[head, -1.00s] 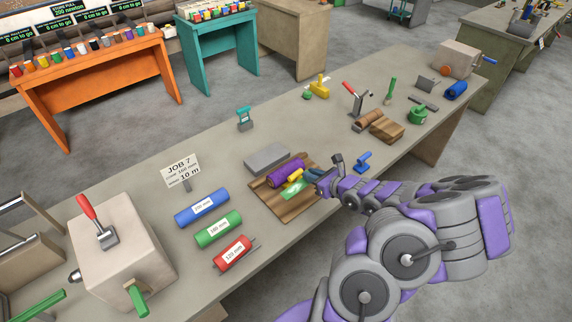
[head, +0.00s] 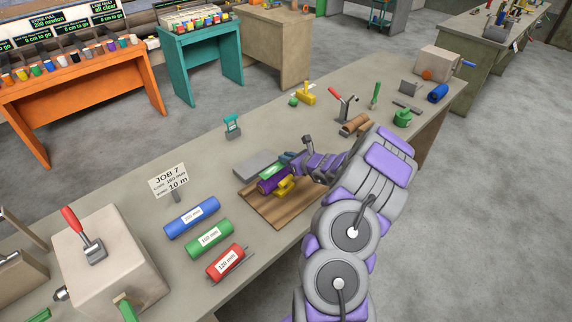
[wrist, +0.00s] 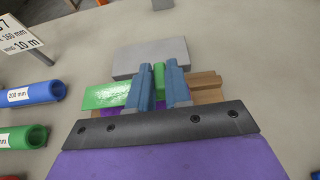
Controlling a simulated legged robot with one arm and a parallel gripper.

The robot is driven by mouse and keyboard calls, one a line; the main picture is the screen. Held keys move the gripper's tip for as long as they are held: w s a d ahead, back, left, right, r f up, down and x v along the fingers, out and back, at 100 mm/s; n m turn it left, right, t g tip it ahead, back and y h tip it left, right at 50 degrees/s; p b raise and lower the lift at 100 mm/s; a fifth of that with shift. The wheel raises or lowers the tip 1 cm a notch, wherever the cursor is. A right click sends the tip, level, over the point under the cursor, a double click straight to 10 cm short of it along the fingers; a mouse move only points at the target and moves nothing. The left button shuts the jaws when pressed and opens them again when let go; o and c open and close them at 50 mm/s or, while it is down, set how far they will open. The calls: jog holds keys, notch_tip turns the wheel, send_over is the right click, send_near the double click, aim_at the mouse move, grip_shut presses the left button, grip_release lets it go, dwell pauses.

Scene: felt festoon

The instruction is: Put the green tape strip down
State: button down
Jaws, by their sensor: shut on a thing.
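The green tape strip (head: 271,172) is flat and shiny. In the head view it shows between the purple roll (head: 268,186) and the grey slab (head: 252,162). In the wrist view the strip (wrist: 105,95) sticks out to the left of my gripper (wrist: 160,84), with green also between the blue fingers. My gripper (head: 287,160) is shut on the strip, above the far edge of the wooden board (head: 285,208). The slab (wrist: 150,58) lies just beyond the fingertips. I cannot tell whether the strip touches anything below.
A yellow tool (head: 286,186) lies by the purple roll. Blue (head: 190,217), green (head: 210,238) and red (head: 226,262) rolls lie left of the board. A job sign (head: 169,181) and a small teal stand (head: 232,126) are nearby. Bare bench lies behind the slab.

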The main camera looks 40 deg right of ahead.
aim_at(287, 170)
jog(key=shift+w+d+f, duration=0.1)
jog(key=shift+w+d, duration=0.1)
jog(key=shift+d, duration=0.1)
jog(key=f, duration=0.1)
jog(key=d+f, duration=0.1)
jog(key=f+b, duration=0.1)
jog(key=shift+w+d+f, duration=0.2)
jog(key=shift+d+f, duration=0.15)
jog(key=shift+d, duration=0.05)
jog(key=shift+f, duration=0.15)
jog(key=shift+a, duration=0.85)
jog(key=shift+d, duration=0.1)
jog(key=c, duration=1.4)
grip_release()
jog(key=shift+s+d+f, duration=0.1)
jog(key=o, duration=0.3)
jog(key=shift+d+f, duration=0.2)
jog(key=shift+d, duration=0.1)
jog(key=shift+o, duration=0.2)
jog(key=shift+a, duration=0.1)
